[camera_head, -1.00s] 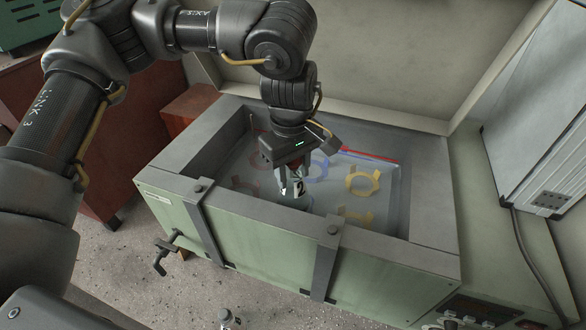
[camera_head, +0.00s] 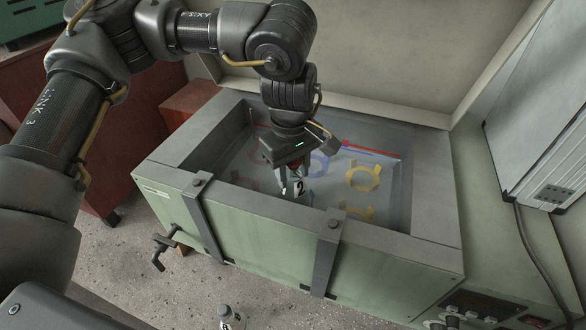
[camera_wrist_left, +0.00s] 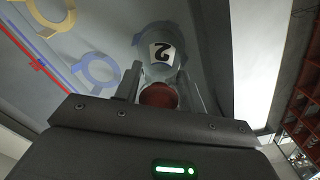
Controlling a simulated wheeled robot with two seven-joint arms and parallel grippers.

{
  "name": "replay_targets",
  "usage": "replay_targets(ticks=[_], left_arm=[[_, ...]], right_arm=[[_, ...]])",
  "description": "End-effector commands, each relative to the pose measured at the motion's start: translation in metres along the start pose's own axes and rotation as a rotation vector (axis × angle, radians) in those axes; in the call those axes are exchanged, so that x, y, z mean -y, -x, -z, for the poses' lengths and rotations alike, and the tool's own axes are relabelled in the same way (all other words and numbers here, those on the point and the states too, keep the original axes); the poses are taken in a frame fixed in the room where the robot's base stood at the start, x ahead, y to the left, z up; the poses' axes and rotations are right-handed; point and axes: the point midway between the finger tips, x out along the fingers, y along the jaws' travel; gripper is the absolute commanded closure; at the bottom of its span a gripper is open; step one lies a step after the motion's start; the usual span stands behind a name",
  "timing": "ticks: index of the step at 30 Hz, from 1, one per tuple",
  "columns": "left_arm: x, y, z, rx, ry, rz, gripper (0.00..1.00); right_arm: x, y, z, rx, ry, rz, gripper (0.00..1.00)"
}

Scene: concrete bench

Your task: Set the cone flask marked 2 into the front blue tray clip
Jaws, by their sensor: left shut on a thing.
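The cone flask marked 2 (camera_head: 299,188) hangs upright in my left gripper (camera_head: 291,178), inside the green-sided bath. In the left wrist view the clear flask (camera_wrist_left: 161,70) shows its white label, and the gripper (camera_wrist_left: 160,92) is shut about its neck below a red stopper (camera_wrist_left: 158,96). A bit of blue (camera_head: 311,197) shows beside the flask's lower part; this may be the front blue clip, mostly hidden by the flask and fingers. I cannot tell whether the flask touches it. The back blue clip (camera_head: 319,164) is empty.
Yellow clips (camera_head: 363,177) stand to the right and dim red clips (camera_head: 247,183) to the left on the bath floor. The bath's grey rim (camera_head: 265,212) surrounds them, with two straps over the front wall.

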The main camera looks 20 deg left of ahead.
Motion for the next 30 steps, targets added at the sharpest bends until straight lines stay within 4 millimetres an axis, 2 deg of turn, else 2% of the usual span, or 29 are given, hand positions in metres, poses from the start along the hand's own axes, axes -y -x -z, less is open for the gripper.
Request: replay_targets(ticks=[29, 30], left_arm=[[0.000, -0.010, 0.000, 0.000, 0.000, -0.001, 1.00], [0.000, -0.010, 0.000, 0.000, 0.000, -0.001, 0.58]], right_arm=[[0.000, -0.005, -0.001, 0.000, 0.000, 0.000, 0.64], [0.000, -0.005, -0.001, 0.000, 0.000, 0.000, 0.64]])
